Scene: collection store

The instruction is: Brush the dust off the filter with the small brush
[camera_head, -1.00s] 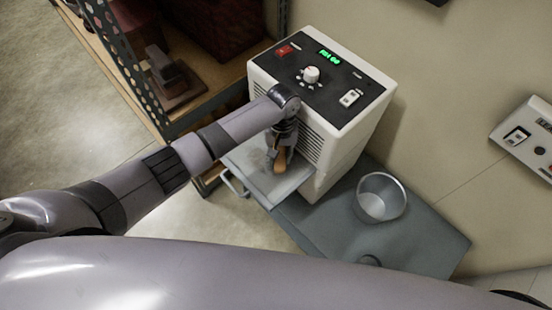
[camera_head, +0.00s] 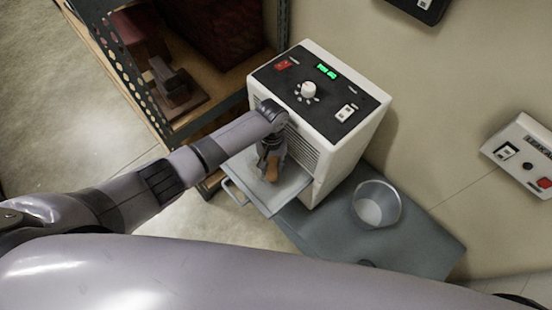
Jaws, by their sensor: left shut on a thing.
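The filter (camera_head: 290,184) is a flat grey panel on a drawer with a handle, pulled out from the front of a white machine (camera_head: 345,145). My left gripper (camera_head: 270,168) is over the middle of the panel, pointing down. It is shut on the small brush (camera_head: 272,173), whose brown wooden part shows below the fingers. The bristles are hidden, so I cannot tell whether they touch the filter. Part of the filter is hidden behind my gripper and arm. My right gripper is not in view.
The machine has a dial (camera_head: 309,90), a red switch (camera_head: 284,64) and a green display. A shelf with a perforated post (camera_head: 118,75) stands close at left. A wall control box (camera_head: 520,155) is at right.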

